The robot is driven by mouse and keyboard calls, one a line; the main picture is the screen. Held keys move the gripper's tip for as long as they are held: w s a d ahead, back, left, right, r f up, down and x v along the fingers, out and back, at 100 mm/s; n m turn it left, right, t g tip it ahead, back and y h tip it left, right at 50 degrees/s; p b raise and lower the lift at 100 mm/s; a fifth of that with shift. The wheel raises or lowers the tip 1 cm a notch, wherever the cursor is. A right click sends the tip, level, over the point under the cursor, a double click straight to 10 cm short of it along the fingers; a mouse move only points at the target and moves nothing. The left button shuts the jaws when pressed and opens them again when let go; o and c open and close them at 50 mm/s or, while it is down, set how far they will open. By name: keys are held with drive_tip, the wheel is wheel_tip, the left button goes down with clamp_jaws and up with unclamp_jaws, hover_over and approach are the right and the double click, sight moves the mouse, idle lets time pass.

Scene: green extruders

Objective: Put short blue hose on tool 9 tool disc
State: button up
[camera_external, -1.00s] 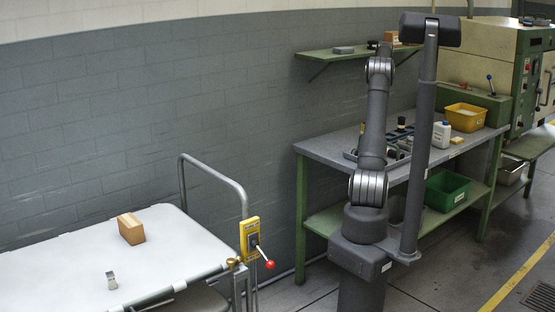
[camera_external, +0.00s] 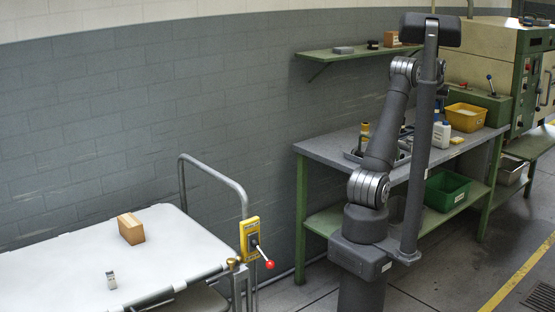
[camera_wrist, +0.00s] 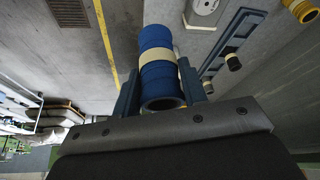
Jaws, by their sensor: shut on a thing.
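A short blue hose (camera_wrist: 158,42) with a cream band around it is in the wrist view. My gripper (camera_wrist: 160,78) is shut on it, one dark blue finger on each side. The hose's open near end faces the camera. In the external view my gripper and the hose are hidden behind my arm, over the workbench. I cannot make out a tool disc marked 9. A white round thing (camera_wrist: 205,8) beyond the hose in the wrist view is cut off by the top edge; I cannot tell what it is.
The wrist view shows a blue rail (camera_wrist: 232,40) with dark round ends near it and a yellow-and-dark ringed piece (camera_wrist: 301,9). The workbench (camera_external: 325,146) holds a yellow bin (camera_external: 465,117) and a white bottle (camera_external: 441,136). A white table (camera_external: 65,262) carries a cardboard box (camera_external: 131,228).

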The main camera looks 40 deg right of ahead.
drive_tip(key=shift+w+d+f, duration=0.2)
drive_tip(key=shift+w+f, duration=1.75)
drive_tip(key=shift+f, duration=0.05)
drive_tip(key=shift+w+d+f, duration=0.15)
drive_tip(key=shift+w+f, duration=1.8)
drive_tip(key=shift+f, duration=0.05)
drive_tip(key=shift+w+d+f, duration=0.2)
drive_tip(key=shift+w+f, duration=1.75)
drive_tip(key=shift+f, duration=0.05)
drive_tip(key=shift+f, duration=0.15)
drive_tip(key=o, duration=1)
drive_tip(key=shift+o, duration=0.2)
